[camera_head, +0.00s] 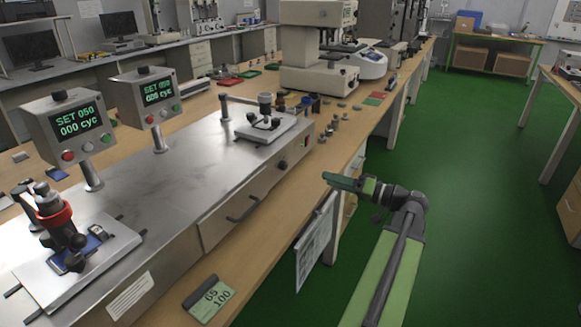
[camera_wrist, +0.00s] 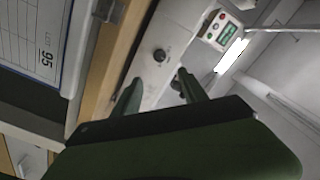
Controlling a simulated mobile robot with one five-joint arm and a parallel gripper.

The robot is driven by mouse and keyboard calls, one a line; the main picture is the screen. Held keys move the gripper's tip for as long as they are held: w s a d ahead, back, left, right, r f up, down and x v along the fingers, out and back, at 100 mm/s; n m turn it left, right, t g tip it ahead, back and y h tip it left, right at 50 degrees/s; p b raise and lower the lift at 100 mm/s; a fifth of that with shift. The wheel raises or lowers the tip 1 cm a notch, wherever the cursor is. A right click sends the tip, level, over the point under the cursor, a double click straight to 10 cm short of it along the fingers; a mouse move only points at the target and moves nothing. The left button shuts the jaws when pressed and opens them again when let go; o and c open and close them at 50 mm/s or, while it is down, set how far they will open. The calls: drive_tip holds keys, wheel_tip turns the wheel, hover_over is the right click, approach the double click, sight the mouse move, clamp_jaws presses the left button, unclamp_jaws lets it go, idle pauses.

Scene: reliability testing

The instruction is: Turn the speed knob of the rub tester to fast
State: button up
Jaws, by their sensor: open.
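The rub tester (camera_head: 190,165) is a long steel box on the bench with two stations and two display heads. Its black speed knob (camera_head: 283,165) sits on the front face near the far right end. In the wrist view a round black knob (camera_wrist: 160,55) shows on the pale panel, beyond the fingertips; its pointer setting is too small to read. My gripper (camera_head: 331,180) has green fingers and is in front of the bench edge, to the right of the knob and apart from it. In the wrist view my gripper (camera_wrist: 158,86) is open, with nothing between its fingers.
A hanging paper sheet (camera_head: 314,243) is at the bench front, below my gripper. A drawer handle (camera_head: 243,208) projects from the tester's front. A sample card (camera_head: 209,299) lies near the bench's front edge. Small weights (camera_head: 322,136) stand beyond the tester. The green floor to the right is clear.

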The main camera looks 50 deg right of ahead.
sight(286, 166)
drive_tip(key=x, duration=1.4)
drive_tip(key=shift+w+a, duration=0.1)
drive_tip(key=shift+w, duration=0.3)
clamp_jaws()
